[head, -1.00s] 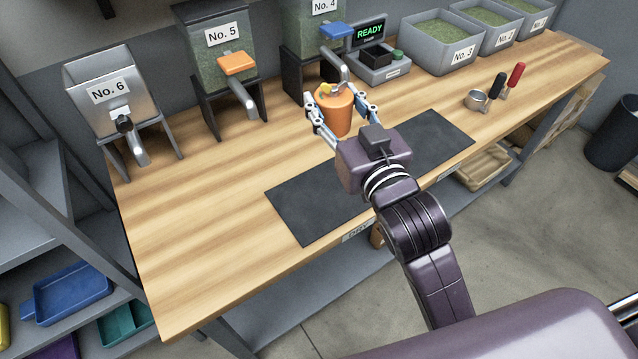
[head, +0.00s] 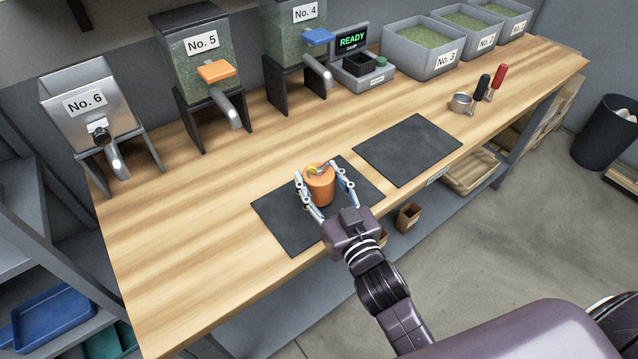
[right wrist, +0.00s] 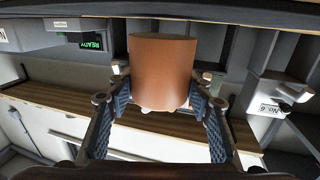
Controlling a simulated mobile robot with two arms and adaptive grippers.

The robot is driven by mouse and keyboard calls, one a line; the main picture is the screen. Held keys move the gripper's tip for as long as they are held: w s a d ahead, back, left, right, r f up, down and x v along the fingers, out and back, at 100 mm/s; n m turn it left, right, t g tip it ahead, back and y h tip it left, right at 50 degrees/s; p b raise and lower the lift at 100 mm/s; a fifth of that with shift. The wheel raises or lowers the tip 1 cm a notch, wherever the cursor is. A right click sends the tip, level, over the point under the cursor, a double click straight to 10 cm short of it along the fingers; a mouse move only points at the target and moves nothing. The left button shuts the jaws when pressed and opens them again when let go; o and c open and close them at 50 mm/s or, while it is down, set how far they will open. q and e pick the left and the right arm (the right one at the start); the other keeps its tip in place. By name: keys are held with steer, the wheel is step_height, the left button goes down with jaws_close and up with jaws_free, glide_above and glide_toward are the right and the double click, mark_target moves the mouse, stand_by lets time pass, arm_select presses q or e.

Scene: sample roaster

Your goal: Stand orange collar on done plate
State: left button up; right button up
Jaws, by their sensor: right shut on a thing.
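The orange collar (head: 319,190) is an orange cylinder with a small yellowish piece at its top. My right gripper (head: 318,183) is shut on it, one finger on each side. The collar looks upright, over the left dark plate (head: 277,212) in the head view; I cannot tell whether it touches the plate. In the right wrist view the collar (right wrist: 161,70) fills the space between the fingers (right wrist: 160,101). A second dark plate (head: 408,150) lies bare to the right. I cannot read which plate is the done one. My left gripper is not in view.
Dispensers No. 6 (head: 90,105), No. 5 (head: 197,60) and No. 4 (head: 293,50) stand along the back, beside a READY scale (head: 362,70). Grey bins (head: 424,48) and a metal scoop cup (head: 462,103) are farther right. The table (head: 180,240) is clear at front left.

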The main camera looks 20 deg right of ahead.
steer(key=shift+f, duration=0.65)
steer(key=shift+f, duration=0.2)
steer(key=o, duration=1.7)
